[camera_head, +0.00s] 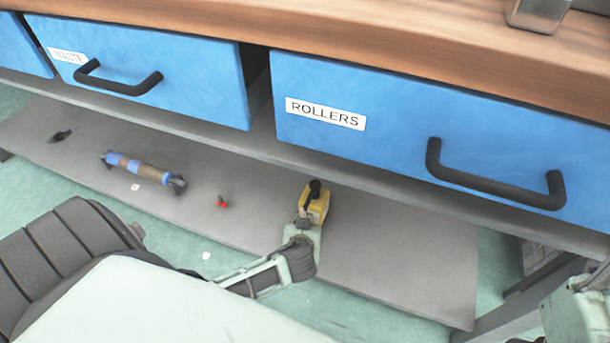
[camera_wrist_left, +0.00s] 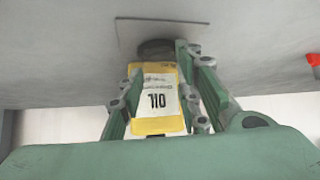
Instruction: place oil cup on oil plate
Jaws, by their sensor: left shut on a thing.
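The oil cup (camera_head: 317,206) is yellow with a black top part, at the middle of the low grey shelf in the head view. In the left wrist view the oil cup (camera_wrist_left: 158,98) shows a white "OIL" label, upside down in the picture. My left gripper (camera_wrist_left: 160,100) is shut on it, with a finger on each side. A thin square plate outline (camera_wrist_left: 190,28), likely the oil plate, lies on the grey surface by the cup's far end, at a dark round shape. I cannot tell whether cup and plate touch.
The grey shelf (camera_head: 400,260) has a blue and brown roller (camera_head: 140,167), a small red item (camera_head: 222,202) and a dark item (camera_head: 60,136) to the left. Blue drawers with black handles (camera_head: 495,190) overhang it. The shelf right of the cup is clear.

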